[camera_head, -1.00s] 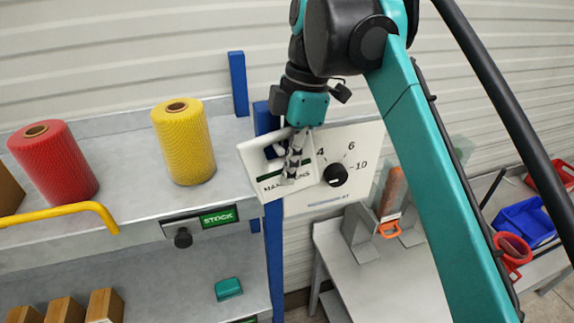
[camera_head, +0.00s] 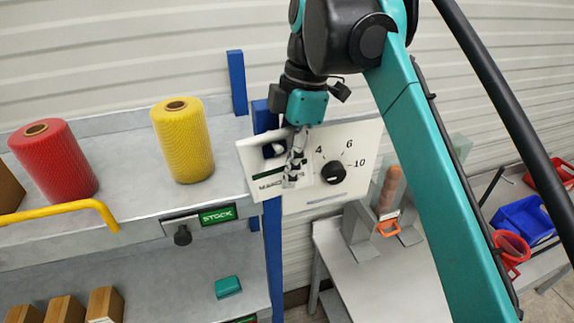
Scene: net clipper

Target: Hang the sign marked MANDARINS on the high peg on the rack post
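A dark opening shows near the sign's top. The high peg cannot be made out. My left gripper is not in view.
A white dial panel (camera_head: 352,140) with a black knob (camera_head: 333,172) is right behind the gripper. A yellow spool (camera_head: 184,142) and a red spool (camera_head: 52,160) stand on the upper shelf. A yellow rail (camera_head: 70,211) runs along its front. A grey bench (camera_head: 365,270) stands lower right.

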